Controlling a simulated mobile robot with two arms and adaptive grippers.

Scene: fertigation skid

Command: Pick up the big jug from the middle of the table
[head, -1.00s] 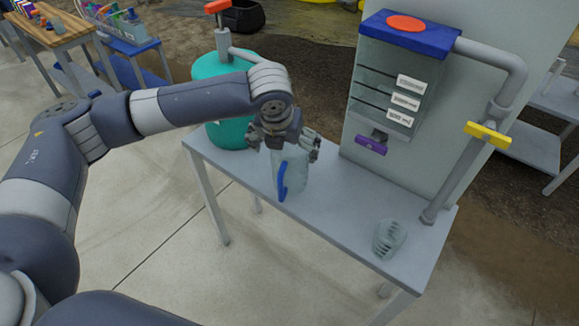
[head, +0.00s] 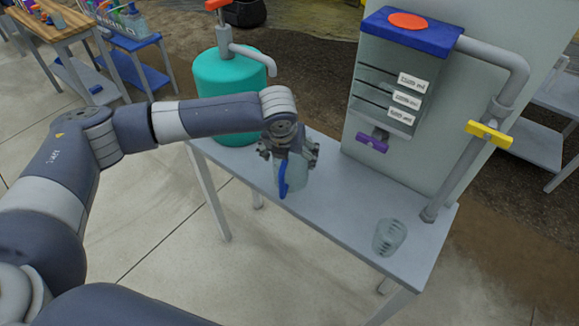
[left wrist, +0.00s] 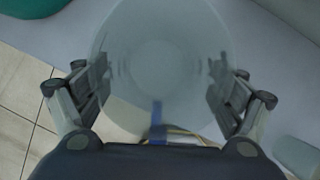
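The big jug (head: 294,180) is clear, with a blue handle (head: 283,180), and stands upright on the grey table (head: 338,211). My left gripper (head: 288,152) is over it from above, with one finger on either side of its upper part. In the left wrist view the jug (left wrist: 157,55) fills the space between the widely spread fingers (left wrist: 160,88), and its handle (left wrist: 157,122) points toward the palm. The fingers are close to the wall; contact is hard to tell through the clear material. My right gripper is not in view.
A teal tank (head: 226,85) with a pump spout stands behind the jug at left. A dispenser with a blue lid (head: 412,36), purple tap (head: 372,143) and yellow-handled pipe (head: 488,132) stands at right. A smaller clear cup (head: 389,237) is near the table's right end.

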